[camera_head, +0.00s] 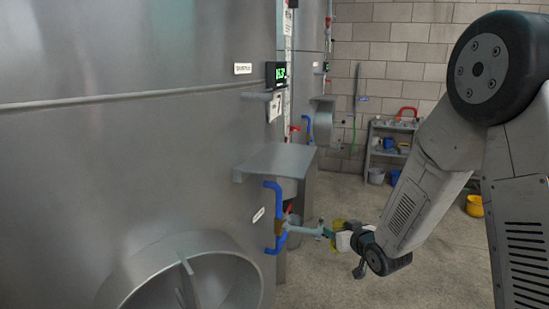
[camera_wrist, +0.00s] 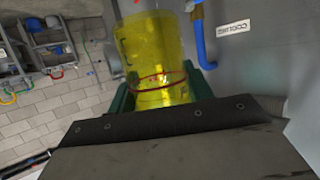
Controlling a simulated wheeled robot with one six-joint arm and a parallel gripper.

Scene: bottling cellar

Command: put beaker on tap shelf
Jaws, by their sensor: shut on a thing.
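A clear yellow beaker (camera_wrist: 158,60) with a red ring around it fills the middle of the wrist view. My gripper (camera_wrist: 162,88) is shut on it, with a green finger on each side. In the head view, the beaker (camera_head: 338,223) shows only as a small yellow patch, largely hidden by my gripper (camera_head: 334,234). The tap shelf (camera_head: 280,159), a flat grey plate, sticks out from the tank wall. In the head view, my gripper and the beaker appear lower and to the right of it, beside the tap.
A blue pipe and tap (camera_head: 278,222) stand out from the large steel tank (camera_head: 130,150) below the shelf. A round hatch (camera_head: 195,270) is at lower left. A rack with buckets (camera_head: 392,150) stands at the back wall. The floor between is largely clear.

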